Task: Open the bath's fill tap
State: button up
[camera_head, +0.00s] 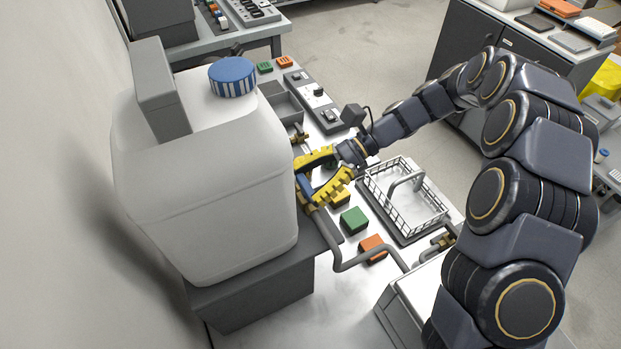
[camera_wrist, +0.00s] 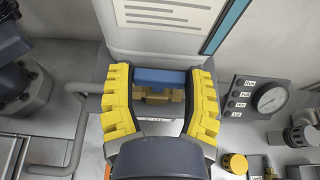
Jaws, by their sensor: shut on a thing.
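A blue tap lever (camera_wrist: 160,77) over a brass tap body (camera_wrist: 158,96) shows between my yellow fingers in the wrist view. My gripper (camera_wrist: 160,82) is shut on this blue lever, with a finger on each side of it. In the head view my gripper (camera_head: 306,176) is at the lower front of a large white canister (camera_head: 205,190) with a blue striped cap. The fingers hide much of the tap there. A grey pipe (camera_head: 345,263) runs from below the gripper toward the right. How far the lever is turned cannot be told.
A wire basket (camera_head: 405,203) stands right of my gripper. A green block (camera_head: 354,219) and an orange block (camera_head: 373,248) lie near the pipe. Another brass tap (camera_head: 444,240) is at the right. A gauge panel (camera_wrist: 257,97) shows in the wrist view.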

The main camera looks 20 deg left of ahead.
dwell(0.4)
jog(key=o, duration=1.2)
jog(key=shift+c, duration=0.2)
jog(key=v, duration=0.7)
jog(key=shift+w, duration=0.2)
jog(key=shift+d+r, duration=0.1)
jog(key=shift+r, duration=0.05)
